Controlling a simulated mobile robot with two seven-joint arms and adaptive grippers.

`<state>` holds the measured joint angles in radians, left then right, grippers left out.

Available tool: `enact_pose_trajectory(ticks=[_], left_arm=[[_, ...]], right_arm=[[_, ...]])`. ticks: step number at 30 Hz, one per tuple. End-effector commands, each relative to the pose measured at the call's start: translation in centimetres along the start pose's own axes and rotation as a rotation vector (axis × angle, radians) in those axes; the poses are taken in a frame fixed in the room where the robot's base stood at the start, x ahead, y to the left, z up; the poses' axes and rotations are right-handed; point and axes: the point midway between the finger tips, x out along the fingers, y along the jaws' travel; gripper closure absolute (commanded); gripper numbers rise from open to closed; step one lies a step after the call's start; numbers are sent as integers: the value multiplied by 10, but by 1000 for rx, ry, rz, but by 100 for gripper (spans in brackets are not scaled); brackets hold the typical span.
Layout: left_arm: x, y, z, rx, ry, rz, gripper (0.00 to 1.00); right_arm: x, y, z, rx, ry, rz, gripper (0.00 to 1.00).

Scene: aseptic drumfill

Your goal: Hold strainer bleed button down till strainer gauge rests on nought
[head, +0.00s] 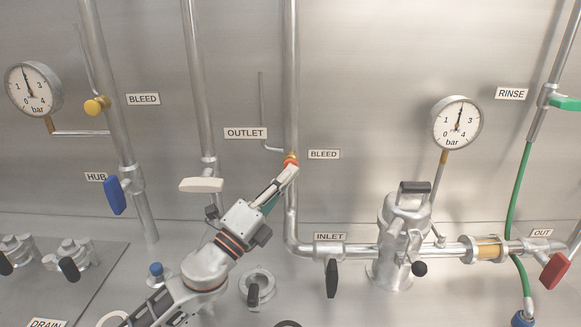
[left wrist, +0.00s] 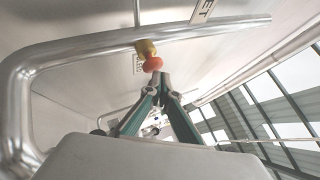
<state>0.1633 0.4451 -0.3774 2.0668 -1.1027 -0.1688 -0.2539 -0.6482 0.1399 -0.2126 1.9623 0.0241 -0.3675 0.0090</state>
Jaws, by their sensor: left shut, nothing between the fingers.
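The red-orange bleed button (head: 290,160) sits in a yellow collar on the vertical pipe beside the right-hand BLEED label (head: 324,154). It also shows in the left wrist view (left wrist: 153,64), just past my fingertips. My left gripper (head: 291,172) is shut and empty, its tips right at the button. I cannot tell whether they touch it or whether it is pressed in. The strainer gauge (head: 457,123) stands above the steel strainer (head: 404,238) at the right. Its needle points almost straight up, slightly right, well away from 0. My right gripper is not in view.
Another gauge (head: 33,89) and a yellow bleed knob (head: 96,106) are at the far left. A white lever (head: 201,185) is left of my gripper, and a black inlet handle (head: 332,278) is below right.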

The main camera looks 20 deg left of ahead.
Motion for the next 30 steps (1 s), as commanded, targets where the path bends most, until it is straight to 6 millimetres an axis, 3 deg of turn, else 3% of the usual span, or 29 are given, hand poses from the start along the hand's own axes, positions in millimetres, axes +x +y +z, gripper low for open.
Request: enact_pose_trajectory(ticks=[30], left_arm=[[8, 5, 6, 0, -1, 0, 100]], right_arm=[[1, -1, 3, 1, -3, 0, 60]])
